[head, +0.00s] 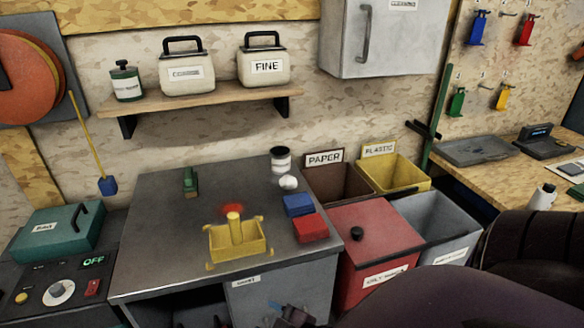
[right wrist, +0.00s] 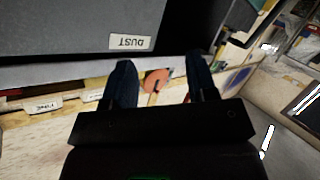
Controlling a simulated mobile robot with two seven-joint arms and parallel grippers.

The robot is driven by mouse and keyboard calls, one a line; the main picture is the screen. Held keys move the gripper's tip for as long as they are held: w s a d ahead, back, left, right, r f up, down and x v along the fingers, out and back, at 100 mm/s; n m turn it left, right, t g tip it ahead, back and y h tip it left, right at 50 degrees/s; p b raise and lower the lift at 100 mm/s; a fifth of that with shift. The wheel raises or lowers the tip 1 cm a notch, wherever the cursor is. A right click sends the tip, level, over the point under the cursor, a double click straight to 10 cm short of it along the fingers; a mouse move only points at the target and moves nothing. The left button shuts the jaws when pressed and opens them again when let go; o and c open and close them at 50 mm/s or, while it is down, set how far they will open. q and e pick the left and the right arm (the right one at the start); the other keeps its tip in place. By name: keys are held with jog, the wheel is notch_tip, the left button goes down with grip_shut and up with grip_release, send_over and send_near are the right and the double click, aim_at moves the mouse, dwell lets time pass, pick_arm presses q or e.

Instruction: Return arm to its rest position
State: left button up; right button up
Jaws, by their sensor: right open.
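My right gripper (right wrist: 160,62) shows in the right wrist view with its two dark fingers apart and nothing between them. That view is upside down, with a grey surface carrying a DUST label (right wrist: 131,42) near the fingertips. In the head view, my large dark arm link (head: 480,290) covers the lower right corner. A small dark part (head: 292,317) shows at the bottom edge, in front of the grey workbench (head: 150,255); I cannot tell clearly which part of me it is. My left gripper is not in view.
The workbench holds a yellow tray (head: 238,250) with an upright post, a blue block (head: 298,205) and a red block (head: 310,228). A red bin (head: 372,255) and a grey bin (head: 440,225) stand to its right. A teal case (head: 57,232) is at left.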

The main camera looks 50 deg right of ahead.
jog(key=s+f+m+g+h, duration=0.1)
jog(key=s+f+m+g, duration=0.2)
jog(key=s+f+m, duration=0.2)
jog(key=shift+s+d+f, duration=0.15)
jog(key=shift+s+f, duration=0.35)
jog(key=shift+f, duration=0.15)
